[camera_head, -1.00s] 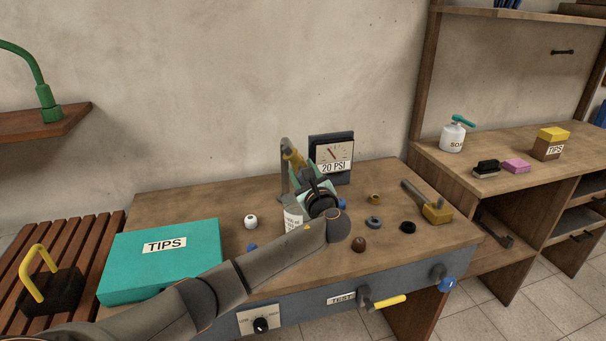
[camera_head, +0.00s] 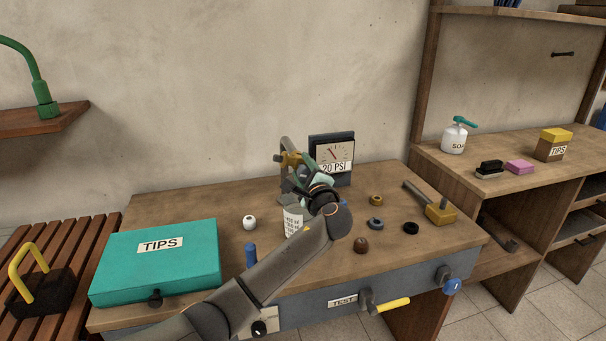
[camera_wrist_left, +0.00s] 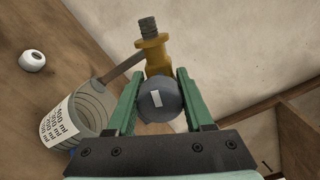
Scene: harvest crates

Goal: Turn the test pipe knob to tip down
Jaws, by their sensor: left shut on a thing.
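The test pipe (camera_head: 286,145) stands at the back of the bench as a grey pipe with a brass fitting (camera_head: 291,159). The fitting's dark threaded tip (camera_head: 277,157) points left in the head view. In the left wrist view the brass fitting (camera_wrist_left: 154,57) shows with its threaded tip toward the top. My left gripper (camera_head: 312,170) reaches the fitting from the front. In the left wrist view its green fingers (camera_wrist_left: 160,80) are shut on the round blue-grey knob (camera_wrist_left: 160,102), which has a white mark. My right gripper is out of view.
A gauge reading 20 PSI (camera_head: 333,153) stands close behind my gripper. A measuring cup (camera_head: 293,222) is beside my forearm. Several small rings and caps lie around, with a hammer-like tool (camera_head: 438,212) at right. A teal TIPS case (camera_head: 185,270) is at left; a yellow-handled TEST valve (camera_head: 392,304) sits in front.

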